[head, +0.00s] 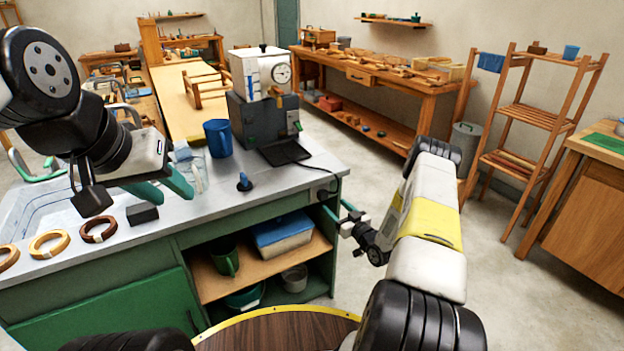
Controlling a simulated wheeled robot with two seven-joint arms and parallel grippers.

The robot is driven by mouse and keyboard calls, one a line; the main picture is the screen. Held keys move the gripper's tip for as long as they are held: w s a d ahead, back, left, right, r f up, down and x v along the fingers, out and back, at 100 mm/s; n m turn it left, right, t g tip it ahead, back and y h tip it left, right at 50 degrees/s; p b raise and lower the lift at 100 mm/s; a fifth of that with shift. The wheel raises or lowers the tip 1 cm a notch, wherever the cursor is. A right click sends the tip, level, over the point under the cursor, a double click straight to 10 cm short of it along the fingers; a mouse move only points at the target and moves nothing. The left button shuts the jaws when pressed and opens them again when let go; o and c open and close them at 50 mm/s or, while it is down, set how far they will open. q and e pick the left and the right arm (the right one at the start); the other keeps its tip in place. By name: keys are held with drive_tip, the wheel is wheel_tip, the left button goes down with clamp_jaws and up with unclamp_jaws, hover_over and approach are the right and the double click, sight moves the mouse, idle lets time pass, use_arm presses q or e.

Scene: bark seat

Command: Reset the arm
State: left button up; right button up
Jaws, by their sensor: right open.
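My left gripper (177,197) hangs at the left over the grey worktop, with its two green fingers apart and nothing seen between them. A clear glass container (190,170) shows just behind its fingers; I cannot tell whether they touch. My right arm reaches in from the bottom right. Its gripper (342,226) points left near the right end of the green cabinet, below worktop height. Its fingers are apart and empty.
The worktop (225,192) holds a blue cup (218,138), a grey machine (264,120), a dark block (142,213) and several rings (98,229). The open cabinet shelf (210,283) holds a blue box (283,236) and a green mug (225,258). Floor (500,280) is clear at right.

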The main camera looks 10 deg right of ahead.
drive_tip(key=shift+n+g+h, duration=0.4)
drive_tip(key=shift+g+h, duration=0.2)
drive_tip(key=shift+g, duration=0.2)
drive_tip(key=w+r, duration=0.1)
drive_tip(key=r, duration=0.1)
drive_tip(key=w+r, duration=0.1)
drive_tip(key=r, duration=0.2)
drive_tip(key=w+r, duration=0.1)
drive_tip(key=r, duration=0.1)
drive_tip(key=shift+w+d+r, duration=0.4)
wheel_tip(320, 180, up, 15)
drive_tip(key=g+h, duration=0.2)
drive_tip(key=h, duration=0.1)
drive_tip(key=s+a+r+m+g+h, duration=0.2)
drive_tip(key=s+r+g, duration=0.1)
drive_tip(key=s+r, duration=0.85)
drive_tip(key=s+a+r+g, duration=0.1)
drive_tip(key=s+a, duration=0.2)
drive_tip(key=s, duration=0.7)
drive_tip(key=s+a+r+m+g+y, duration=0.1)
drive_tip(key=s+a+r, duration=0.1)
drive_tip(key=s, duration=0.8)
drive_tip(key=s+a+r+m+g+y, duration=0.1)
drive_tip(key=s+a, duration=0.3)
drive_tip(key=s, duration=0.6)
drive_tip(key=shift+s+r+g, duration=0.4)
drive_tip(key=shift+r+g, duration=0.2)
drive_tip(key=shift+r, duration=0.1)
